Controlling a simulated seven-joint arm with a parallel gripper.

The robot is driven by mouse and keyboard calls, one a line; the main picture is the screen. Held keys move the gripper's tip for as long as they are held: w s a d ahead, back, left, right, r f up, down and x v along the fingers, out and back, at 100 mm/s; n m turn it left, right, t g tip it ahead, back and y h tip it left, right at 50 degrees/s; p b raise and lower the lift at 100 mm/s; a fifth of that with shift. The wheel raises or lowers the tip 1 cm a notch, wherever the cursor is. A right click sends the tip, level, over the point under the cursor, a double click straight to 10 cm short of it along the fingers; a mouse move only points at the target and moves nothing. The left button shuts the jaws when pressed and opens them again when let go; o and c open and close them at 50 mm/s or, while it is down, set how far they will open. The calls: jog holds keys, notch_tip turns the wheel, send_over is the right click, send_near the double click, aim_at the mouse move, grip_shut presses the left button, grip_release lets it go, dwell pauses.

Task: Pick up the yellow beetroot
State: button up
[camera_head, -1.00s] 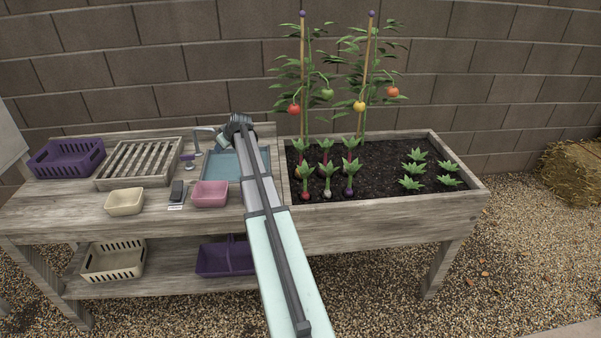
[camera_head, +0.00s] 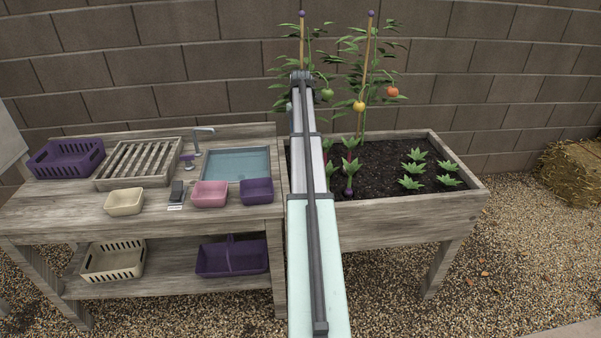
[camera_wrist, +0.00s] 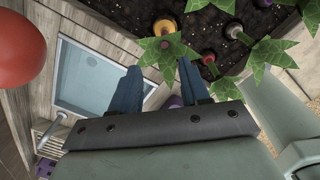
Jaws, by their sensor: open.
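The yellow beetroot (camera_wrist: 165,27) shows in the wrist view as a yellow-orange root top in dark soil, partly under its own green leaves. It stands near the bed's edge, just beyond my fingertips. My gripper (camera_wrist: 158,72) is open, with two blue fingers apart and nothing between them. The leaves overlap the gap between the fingers in the picture, and I cannot tell if they touch.
A red tomato (camera_wrist: 22,48) hangs near the wrist camera. The sink (camera_head: 237,164) lies left of the raised bed (camera_head: 415,218). Tomato stakes rise behind.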

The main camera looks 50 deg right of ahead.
jog(key=shift+s+d+f, duration=0.25)
jog(key=shift+s+f, duration=0.05)
jog(key=shift+s, duration=0.15)
jog(key=f, duration=1.3)
jog(key=shift+w+a, duration=0.15)
jog(key=shift+w, duration=0.05)
jog(key=shift+c, duration=0.4)
jog(key=shift+r, duration=0.1)
grip_shut()
